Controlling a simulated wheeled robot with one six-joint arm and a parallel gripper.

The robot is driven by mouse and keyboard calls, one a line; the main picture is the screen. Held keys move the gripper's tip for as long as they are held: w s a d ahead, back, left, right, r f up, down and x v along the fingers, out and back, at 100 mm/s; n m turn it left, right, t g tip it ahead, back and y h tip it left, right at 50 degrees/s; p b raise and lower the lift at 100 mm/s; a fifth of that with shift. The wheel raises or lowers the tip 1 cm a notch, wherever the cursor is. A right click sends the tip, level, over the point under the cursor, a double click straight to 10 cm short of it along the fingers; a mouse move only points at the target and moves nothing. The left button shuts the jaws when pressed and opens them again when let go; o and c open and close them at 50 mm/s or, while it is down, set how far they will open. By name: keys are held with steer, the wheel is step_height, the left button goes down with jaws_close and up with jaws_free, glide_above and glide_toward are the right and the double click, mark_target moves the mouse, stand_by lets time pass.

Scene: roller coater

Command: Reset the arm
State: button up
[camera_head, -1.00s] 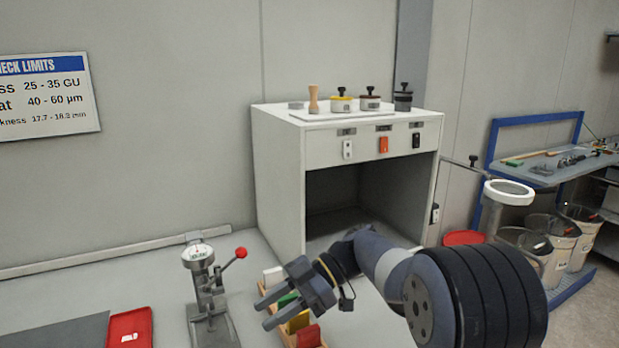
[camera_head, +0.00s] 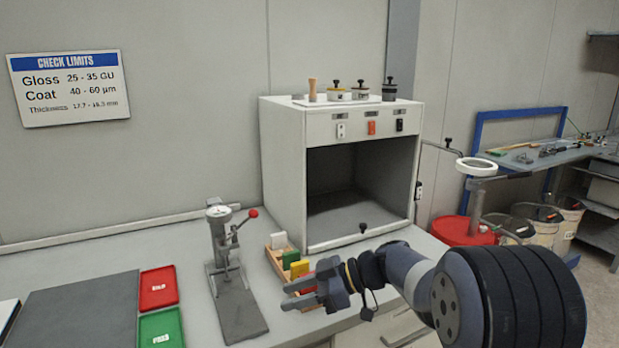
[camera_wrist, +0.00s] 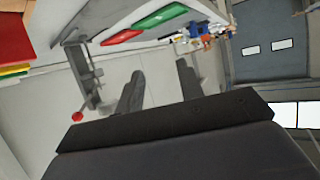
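My gripper (camera_head: 298,292) is at the end of my arm, which reaches in from the right over the front of the bench. In the wrist view its two fingers (camera_wrist: 158,82) stand apart with nothing between them. In the head view the gripper is in front of the small wooden rack (camera_head: 272,262) of coloured cards and hides part of it. I cannot tell its height above the bench.
A gauge stand with a red knob (camera_head: 226,262) stands left of my gripper. Red (camera_head: 158,287) and green (camera_head: 161,328) trays lie farther left. A grey open-fronted cabinet (camera_head: 281,165) is behind. A round lamp (camera_head: 477,167) and blue-framed bench (camera_head: 545,113) are at right.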

steer(key=shift+w+d+f+m+t, duration=0.35)
steer(key=shift+w+d+m+t, duration=0.15)
steer(key=shift+d+t, duration=0.2)
steer(key=shift+w+d+f+m+t, duration=0.4)
steer(key=shift+d+m+t, duration=0.25)
steer(key=shift+d, duration=0.1)
steer(key=shift+w+d+f+m+t, duration=0.35)
steer(key=shift+w+d+m+t, duration=0.15)
steer(key=shift+d+t, duration=0.2)
steer(key=shift+s+h, duration=0.1)
steer(key=shift+h, duration=0.2)
